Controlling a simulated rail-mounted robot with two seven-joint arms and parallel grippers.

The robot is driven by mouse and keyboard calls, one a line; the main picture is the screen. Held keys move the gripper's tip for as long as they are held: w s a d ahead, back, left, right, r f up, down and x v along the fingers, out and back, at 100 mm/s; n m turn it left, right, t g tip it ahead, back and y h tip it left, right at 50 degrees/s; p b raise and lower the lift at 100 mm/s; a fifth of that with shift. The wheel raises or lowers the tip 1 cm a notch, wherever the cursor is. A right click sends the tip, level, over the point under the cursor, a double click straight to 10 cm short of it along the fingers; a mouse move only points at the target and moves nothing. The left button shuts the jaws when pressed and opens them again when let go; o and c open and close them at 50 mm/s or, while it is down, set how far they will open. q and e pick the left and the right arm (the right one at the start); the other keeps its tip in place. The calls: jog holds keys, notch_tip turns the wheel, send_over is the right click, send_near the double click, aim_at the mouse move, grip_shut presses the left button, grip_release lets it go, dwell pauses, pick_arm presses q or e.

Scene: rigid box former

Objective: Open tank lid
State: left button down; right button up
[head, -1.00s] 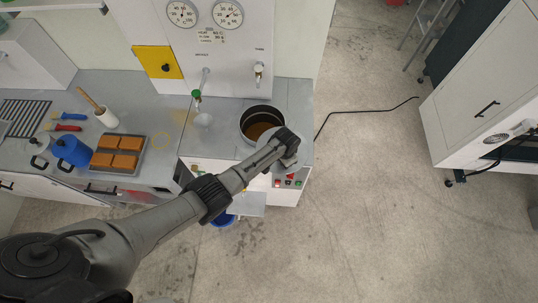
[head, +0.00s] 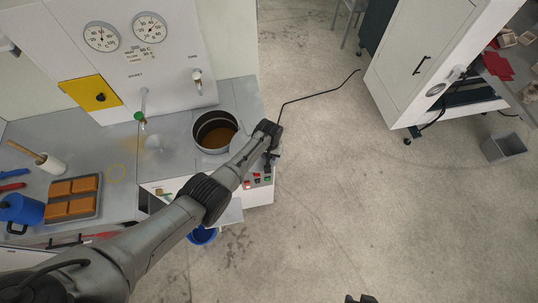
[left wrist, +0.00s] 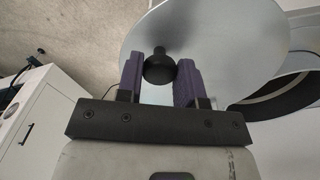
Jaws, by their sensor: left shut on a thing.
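The tank (head: 215,120) is an open round metal pot set in the grey counter, with brown liquid (head: 217,138) inside. Its rim (left wrist: 275,104) also shows in the left wrist view. The lid (left wrist: 225,40) is a round grey metal disc, off the tank opening and beside it. My left gripper (left wrist: 160,72) is shut on the lid's black knob (left wrist: 160,66), with a purple finger on each side. In the head view my left wrist lies just right of the tank and largely hides the lid. A small dark part at the bottom edge may be my right gripper (head: 361,299).
A panel with two dials (head: 126,35) stands behind the tank. A tap with a green top (head: 140,117) is left of the tank. An orange-block tray (head: 97,210) and a blue pot (head: 20,210) are further left. Open floor (head: 350,190) lies to the right.

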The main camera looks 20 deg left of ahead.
pick_arm(q)
jog(key=c, duration=0.8)
grip_release()
jog(key=shift+o, duration=0.2)
notch_tip(320, 180, up, 6)
jog(key=shift+f+p, duration=0.1)
jog(key=shift+p, duration=1)
notch_tip(320, 180, up, 8)
